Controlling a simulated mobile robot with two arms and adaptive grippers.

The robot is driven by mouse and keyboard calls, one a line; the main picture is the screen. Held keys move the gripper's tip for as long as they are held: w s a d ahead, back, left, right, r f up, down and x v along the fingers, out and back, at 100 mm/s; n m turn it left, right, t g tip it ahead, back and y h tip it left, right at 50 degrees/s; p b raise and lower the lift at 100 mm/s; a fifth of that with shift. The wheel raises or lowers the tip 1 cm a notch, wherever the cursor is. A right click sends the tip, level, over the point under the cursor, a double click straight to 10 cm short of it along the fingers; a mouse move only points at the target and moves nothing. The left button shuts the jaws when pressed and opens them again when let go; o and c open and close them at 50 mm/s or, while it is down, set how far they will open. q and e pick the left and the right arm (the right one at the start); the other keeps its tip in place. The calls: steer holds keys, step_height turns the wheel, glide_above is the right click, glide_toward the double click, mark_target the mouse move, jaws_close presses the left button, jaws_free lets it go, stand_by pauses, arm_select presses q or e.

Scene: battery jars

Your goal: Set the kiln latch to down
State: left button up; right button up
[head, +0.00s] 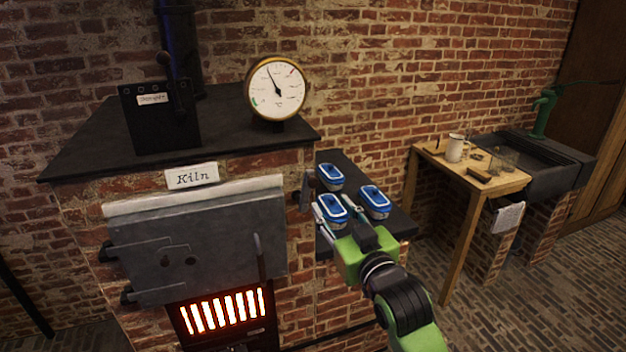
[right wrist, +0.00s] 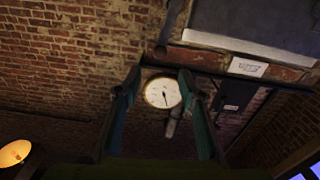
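The grey kiln door (head: 205,245) is closed on the brick kiln front, under a paper label reading "Kiln". A thin upright grey handle (head: 259,258) stands at the door's lower right. A small dark metal piece (head: 305,192) sits on the brick just right of the door; I cannot tell which of the two is the latch. My right gripper (head: 336,213) is right of the door, in front of the side shelf. In the right wrist view its fingers (right wrist: 168,95) are spread with nothing held between them. My left gripper is not in view.
Blue-lidded containers (head: 374,201) stand on the dark shelf (head: 345,165) beside the kiln, close to my right gripper. A gauge (head: 275,89) stands on the kiln top. A glowing grate (head: 223,311) lies below the door. A wooden table (head: 470,170) is at right.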

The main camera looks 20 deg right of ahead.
mark_target(314, 184)
steer(key=w+p, duration=0.1)
steer(key=w, duration=0.3)
steer(key=w+p, duration=0.1)
steer(key=w, duration=0.3)
steer(key=w+a+p, duration=0.1)
steer(key=w, duration=0.3)
steer(key=shift+w+p, duration=0.3)
jaws_close()
